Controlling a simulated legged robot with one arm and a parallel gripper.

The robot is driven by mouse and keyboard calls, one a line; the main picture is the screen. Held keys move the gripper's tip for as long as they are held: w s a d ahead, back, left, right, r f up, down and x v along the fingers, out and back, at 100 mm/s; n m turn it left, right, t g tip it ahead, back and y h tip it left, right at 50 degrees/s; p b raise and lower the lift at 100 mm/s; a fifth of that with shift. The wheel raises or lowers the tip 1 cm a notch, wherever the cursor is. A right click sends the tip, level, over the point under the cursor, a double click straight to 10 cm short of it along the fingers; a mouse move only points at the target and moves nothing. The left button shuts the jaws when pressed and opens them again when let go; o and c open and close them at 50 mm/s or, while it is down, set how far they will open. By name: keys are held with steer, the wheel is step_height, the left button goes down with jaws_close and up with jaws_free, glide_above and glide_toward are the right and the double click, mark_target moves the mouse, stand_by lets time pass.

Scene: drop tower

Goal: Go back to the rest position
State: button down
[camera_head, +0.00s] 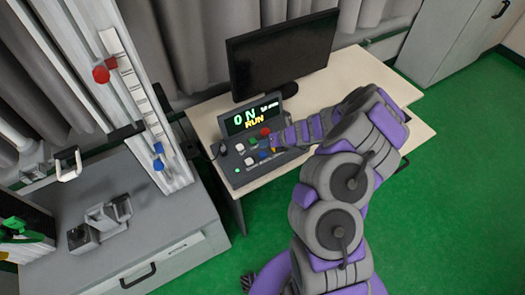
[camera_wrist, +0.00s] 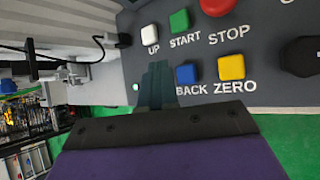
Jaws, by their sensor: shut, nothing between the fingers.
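My gripper (camera_head: 276,145) is at the control box (camera_head: 237,177) on the desk, at the end of my purple and grey arm. In the wrist view my gripper (camera_wrist: 157,68) is shut and empty, with its dark fingertips over the panel, left of the blue BACK button (camera_wrist: 187,74) and below the green START button (camera_wrist: 180,21). I cannot tell whether the fingertips touch the panel. The white UP button (camera_wrist: 150,34), red STOP button (camera_wrist: 215,6) and yellow ZERO button (camera_wrist: 231,67) also show. The box's display (camera_head: 252,115) reads "ON" and "RUN".
A black monitor (camera_head: 282,56) stands behind the box on the pale desk (camera_head: 353,66). Green floor (camera_head: 463,128) is clear at the right.

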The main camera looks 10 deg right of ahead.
step_height(320, 180, up, 2)
steer(key=shift+r+p, duration=0.1)
steer(key=shift+p, duration=0.7)
steer(key=s+a+r+n+g+y, duration=0.1)
steer(key=s+a+r+n, duration=0.2)
steer(key=a+r+n, duration=0.25)
steer(key=s+a+r+n+g+y+b, duration=0.1)
steer(key=s+a+r+n, duration=0.1)
steer(key=a+r+n, duration=0.35)
steer(key=s+a+r+n+g, duration=0.1)
steer(key=s+a+r+n, duration=0.2)
steer(key=r, duration=0.5)
steer(key=s+r+n+g+h, duration=0.1)
steer(key=s+r+n, duration=0.25)
steer(key=s, duration=0.25)
steer(key=s+r+n+g, duration=0.2)
steer(key=s+n, duration=0.3)
steer(key=s+d+r+n+h, duration=0.1)
steer(key=s+d+n+h, duration=0.1)
steer(key=s+d+n, duration=0.2)
steer(key=s+d+r+n+h+b, duration=0.1)
steer(key=s+d+n+h, duration=0.2)
steer(key=s, duration=0.8)
steer(key=s+d+r+n+g+h, duration=0.1)
steer(key=s+d+n+h, duration=0.2)
steer(key=s+d, duration=0.3)
steer(key=shift+s+n+b, duration=0.3)
steer(key=shift+s+n, duration=0.55)
